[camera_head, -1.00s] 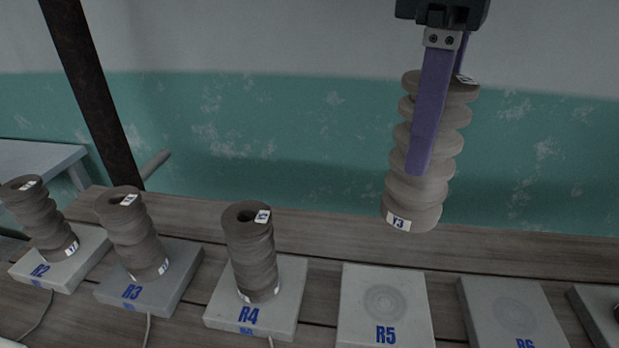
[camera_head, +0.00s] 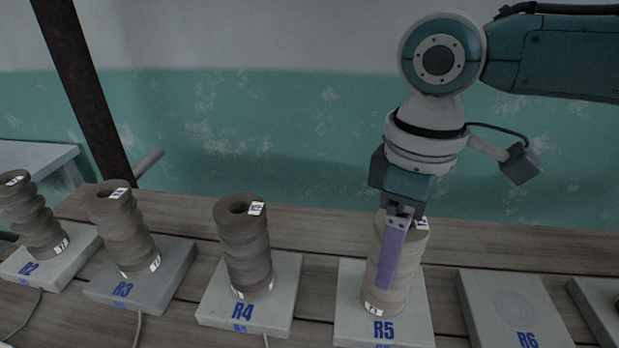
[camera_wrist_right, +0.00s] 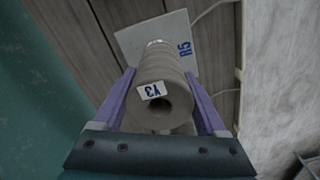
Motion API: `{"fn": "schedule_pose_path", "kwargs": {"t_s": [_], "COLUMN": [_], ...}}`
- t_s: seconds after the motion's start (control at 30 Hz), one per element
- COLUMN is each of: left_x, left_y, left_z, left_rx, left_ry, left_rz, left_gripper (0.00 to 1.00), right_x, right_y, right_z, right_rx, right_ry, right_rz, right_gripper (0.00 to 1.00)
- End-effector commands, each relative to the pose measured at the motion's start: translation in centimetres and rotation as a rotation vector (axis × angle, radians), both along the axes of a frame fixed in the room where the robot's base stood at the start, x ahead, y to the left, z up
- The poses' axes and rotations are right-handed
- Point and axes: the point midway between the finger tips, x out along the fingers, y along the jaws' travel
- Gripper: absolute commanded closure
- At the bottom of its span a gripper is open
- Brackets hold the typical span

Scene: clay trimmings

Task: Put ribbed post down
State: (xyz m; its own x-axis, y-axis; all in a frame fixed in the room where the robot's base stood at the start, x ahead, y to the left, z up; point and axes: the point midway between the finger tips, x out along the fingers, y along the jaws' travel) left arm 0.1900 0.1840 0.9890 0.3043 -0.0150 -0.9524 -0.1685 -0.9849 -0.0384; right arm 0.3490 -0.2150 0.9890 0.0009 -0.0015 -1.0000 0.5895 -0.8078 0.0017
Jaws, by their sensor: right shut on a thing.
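The ribbed post (camera_head: 407,268) is a grey-brown stack of rounded ridges with a white tag near its lower end. It stands upright over the pad marked R5 (camera_head: 350,325), and its lower end looks to be on the pad or very close to it. My right gripper (camera_head: 388,285) is shut on the post, with a purple finger along its side. In the right wrist view the post (camera_wrist_right: 165,72) is between both purple fingers, with a tag reading Y3 and a hole in its near end. The R5 pad (camera_wrist_right: 130,38) shows behind it. My left gripper is not in view.
Similar ribbed posts stand on pads R2 (camera_head: 22,268), R3 (camera_head: 105,290) and R4 (camera_head: 215,305) to the left. Pad R6 (camera_head: 490,290) on the right is empty, with another pad beyond it. A dark upright bar (camera_head: 80,90) rises at the left.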

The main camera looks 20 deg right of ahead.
Motion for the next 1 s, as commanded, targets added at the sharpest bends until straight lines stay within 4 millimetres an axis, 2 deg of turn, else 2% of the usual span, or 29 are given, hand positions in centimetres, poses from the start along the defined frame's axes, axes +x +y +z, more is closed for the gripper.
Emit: {"fn": "schedule_pose_path", "kwargs": {"t_s": [0.27, 0.3, 0.5, 0.8, 0.87, 1.0], "left_x": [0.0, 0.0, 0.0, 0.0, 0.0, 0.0], "left_y": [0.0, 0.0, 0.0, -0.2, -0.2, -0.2], "left_z": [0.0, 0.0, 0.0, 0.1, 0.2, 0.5], "left_rx": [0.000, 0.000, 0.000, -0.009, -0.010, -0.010], "left_ry": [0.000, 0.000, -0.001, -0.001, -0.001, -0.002], "left_rz": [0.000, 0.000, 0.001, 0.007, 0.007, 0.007], "left_gripper": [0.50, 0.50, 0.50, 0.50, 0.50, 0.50], "right_x": [0.1, 0.0, 0.0, 0.0, 0.1, 0.1], "right_y": [0.0, 0.0, 0.0, 0.0, 0.0, 0.0], "right_z": [-0.1, -0.2, -0.2, 0.1, 0.6, 3.0], "right_rx": [0.001, 0.001, 0.001, 0.001, 0.001, 0.001], "right_ry": [-0.002, 0.001, 0.001, -0.001, -0.002, -0.003], "right_rz": [0.000, -0.001, 0.000, 0.000, 0.001, 0.000], "right_gripper": [1.00, 0.25, 0.02, 0.00, 0.00, 0.00]}}
